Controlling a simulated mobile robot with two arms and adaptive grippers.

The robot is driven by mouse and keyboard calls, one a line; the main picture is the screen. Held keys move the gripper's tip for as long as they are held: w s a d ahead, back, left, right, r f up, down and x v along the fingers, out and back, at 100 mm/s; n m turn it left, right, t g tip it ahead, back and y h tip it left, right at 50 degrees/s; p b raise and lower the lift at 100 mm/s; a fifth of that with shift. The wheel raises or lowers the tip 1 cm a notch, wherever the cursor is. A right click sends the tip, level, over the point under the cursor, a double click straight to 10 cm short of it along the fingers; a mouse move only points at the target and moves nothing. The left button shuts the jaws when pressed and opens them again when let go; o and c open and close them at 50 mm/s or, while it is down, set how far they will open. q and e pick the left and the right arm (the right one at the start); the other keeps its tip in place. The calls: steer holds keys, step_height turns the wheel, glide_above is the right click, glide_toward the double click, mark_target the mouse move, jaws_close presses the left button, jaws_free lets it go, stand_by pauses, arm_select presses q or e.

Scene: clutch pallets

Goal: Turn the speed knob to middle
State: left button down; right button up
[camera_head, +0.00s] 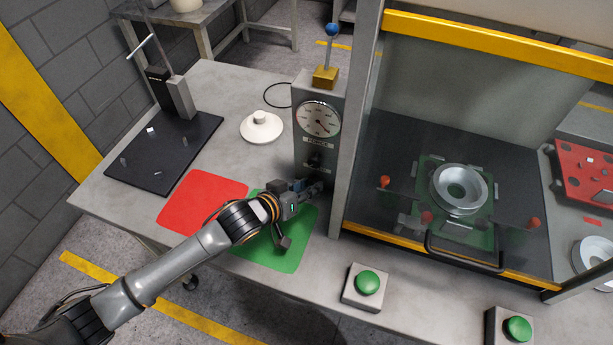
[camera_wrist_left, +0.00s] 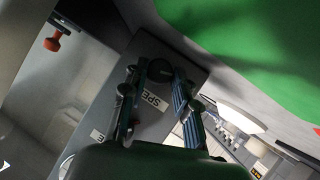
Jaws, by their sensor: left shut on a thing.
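The control box (camera_head: 306,103) stands on the bench with a round gauge (camera_head: 318,118) on its front. My left gripper (camera_head: 318,187) reaches the lower front of this box from the left. In the left wrist view, the dark round speed knob (camera_wrist_left: 160,70) sits between the fingertips of my left gripper (camera_wrist_left: 164,73), which is shut on it. A white label (camera_wrist_left: 153,101) with the letters "SPE" shows between the fingers. The knob's pointer direction is not clear. In the head view, the gripper largely hides the knob. My right gripper is not in view.
A red mat (camera_head: 202,201) and a green mat (camera_head: 272,250) lie under my arm. A yellow-framed glass enclosure (camera_head: 455,265) stands close right of the box. A green button (camera_head: 367,283) sits in front. A black plate (camera_head: 160,158) lies at the left.

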arm_select(q)
steer(key=shift+d+r+m+y+p, duration=0.2)
steer(key=shift+m+y+p, duration=0.35)
steer(key=shift+p, duration=0.35)
steer(key=shift+a, duration=0.1)
steer(key=c, duration=1)
jaws_free()
steer(key=shift+f, duration=0.1)
steer(key=shift+s, duration=0.1)
steer(key=v, duration=1.2)
